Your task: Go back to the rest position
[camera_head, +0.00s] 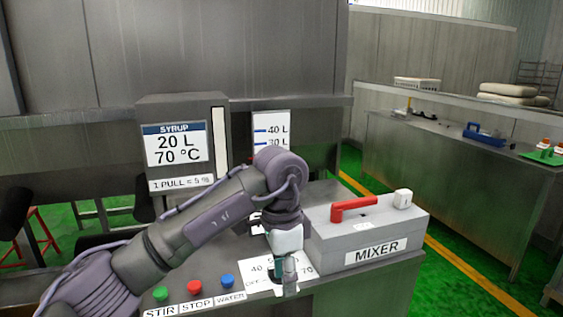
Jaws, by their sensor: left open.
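My left arm comes in from the lower left and reaches across the grey control counter (385,290). My left gripper (290,284) points down over a white dial card with "40" and "70" (258,270). The arm and gripper hide the middle of that card and whatever is on it. The fingers are small here and no held object shows between them. The grey MIXER box (375,252) with a red handle (353,207) stands just right of the gripper. My right gripper is not in view.
Green (160,293), red (194,287) and blue (227,281) buttons sit along the counter's front, below the forearm. A SYRUP display (180,148) and a level gauge (271,135) stand behind. A side bench (450,150) lies right, across green floor.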

